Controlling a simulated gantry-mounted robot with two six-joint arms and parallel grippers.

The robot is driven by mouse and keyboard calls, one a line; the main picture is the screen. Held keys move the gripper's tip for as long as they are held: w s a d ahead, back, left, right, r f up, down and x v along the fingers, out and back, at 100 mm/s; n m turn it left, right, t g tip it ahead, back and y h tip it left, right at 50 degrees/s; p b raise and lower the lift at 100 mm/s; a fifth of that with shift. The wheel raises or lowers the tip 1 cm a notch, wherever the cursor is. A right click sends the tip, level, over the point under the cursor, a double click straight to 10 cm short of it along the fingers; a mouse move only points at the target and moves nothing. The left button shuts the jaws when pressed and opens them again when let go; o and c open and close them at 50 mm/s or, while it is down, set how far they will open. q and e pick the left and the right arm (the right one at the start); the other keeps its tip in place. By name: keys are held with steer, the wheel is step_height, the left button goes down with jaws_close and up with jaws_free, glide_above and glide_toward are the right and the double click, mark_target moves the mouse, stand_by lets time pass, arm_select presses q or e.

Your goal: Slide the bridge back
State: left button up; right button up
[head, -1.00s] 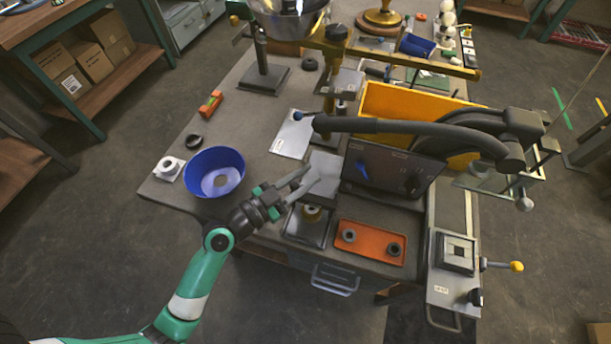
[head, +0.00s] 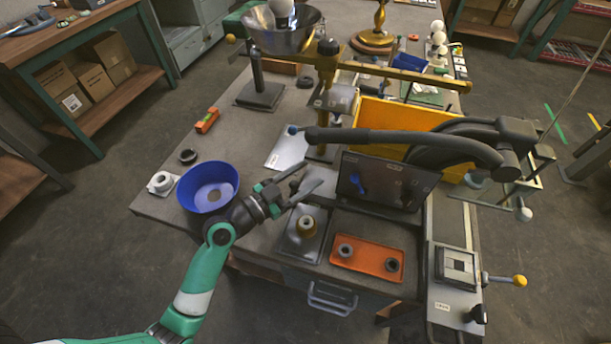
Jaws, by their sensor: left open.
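A long brass-coloured beam (head: 405,75) runs across the back of the bench from an upright brass post (head: 326,85). It looks like the bridge, but I cannot tell for sure. A grey block (head: 340,98) sits by the post under the beam. My left gripper (head: 311,176) is open and empty over the near middle of the bench, well in front of the beam and apart from it. It is left of a dark panel (head: 380,182) with knobs. My right gripper is not in view.
A blue bowl (head: 190,197) is left of my gripper. An orange tray (head: 368,272) with two grey rings is at the front. A dark curved lever (head: 400,137) crosses before the yellow bin (head: 395,117). A metal bowl (head: 285,38) stands at the back left.

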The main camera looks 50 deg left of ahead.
arm_select(q)
steer(key=s, duration=1.1)
steer(key=shift+s, duration=0.3)
steer(key=shift+a, duration=0.1)
